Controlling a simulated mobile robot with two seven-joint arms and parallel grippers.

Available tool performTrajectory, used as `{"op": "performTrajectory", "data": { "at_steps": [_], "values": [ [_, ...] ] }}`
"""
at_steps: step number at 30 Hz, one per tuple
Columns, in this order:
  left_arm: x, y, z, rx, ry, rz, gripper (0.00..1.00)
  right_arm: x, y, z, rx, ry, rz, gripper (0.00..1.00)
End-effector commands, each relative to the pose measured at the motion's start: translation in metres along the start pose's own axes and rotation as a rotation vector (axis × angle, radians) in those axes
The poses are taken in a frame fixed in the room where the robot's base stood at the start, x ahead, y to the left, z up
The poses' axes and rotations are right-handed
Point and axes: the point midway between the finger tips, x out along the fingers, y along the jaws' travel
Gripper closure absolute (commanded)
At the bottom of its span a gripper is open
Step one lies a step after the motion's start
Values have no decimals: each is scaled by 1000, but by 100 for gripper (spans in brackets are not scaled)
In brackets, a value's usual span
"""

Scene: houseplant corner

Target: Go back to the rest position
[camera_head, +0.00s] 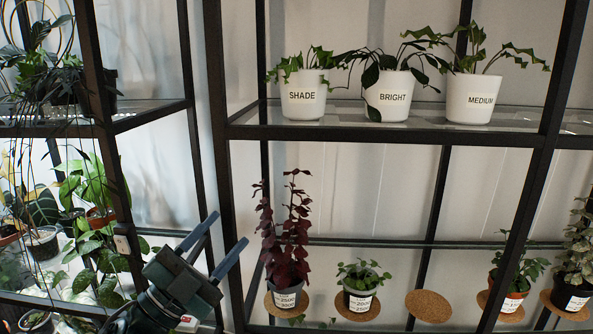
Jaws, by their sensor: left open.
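My left gripper (222,246) is in the lower left of the head view, with its two blue fingers spread apart and nothing between them. It is in front of the shelf's left upright, left of the dark red plant (287,235) and apart from it. My right gripper does not show. On the lower shelf, the dark red plant and a small green plant (360,283) stand in labelled pots on cork mats. An empty cork mat (428,306) lies right of them.
White pots marked SHADE (303,104), BRIGHT (392,106) and MEDIUM (472,103) stand on the upper glass shelf. Black uprights (525,190) frame the shelves. Two more potted plants stand lower right. Another rack (110,150) crowded with plants is at the left.

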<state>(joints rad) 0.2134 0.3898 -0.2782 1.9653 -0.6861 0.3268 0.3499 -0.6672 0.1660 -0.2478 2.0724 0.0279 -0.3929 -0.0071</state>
Motion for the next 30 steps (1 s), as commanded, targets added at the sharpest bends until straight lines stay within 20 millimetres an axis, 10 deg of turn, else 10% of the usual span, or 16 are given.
{"op": "performTrajectory", "data": {
  "at_steps": [8, 16, 21, 30],
  "values": [
    [-142, 115, 68, -469, -640, -67, 55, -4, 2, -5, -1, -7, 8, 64],
    [-280, 222, 46, -797, -1143, 13, 55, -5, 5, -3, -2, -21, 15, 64],
    [-318, 251, 26, -890, -1276, 55, 55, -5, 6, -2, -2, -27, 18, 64],
    [-325, 256, 22, -907, -1298, 63, 55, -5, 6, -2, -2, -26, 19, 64]
  ]
}}
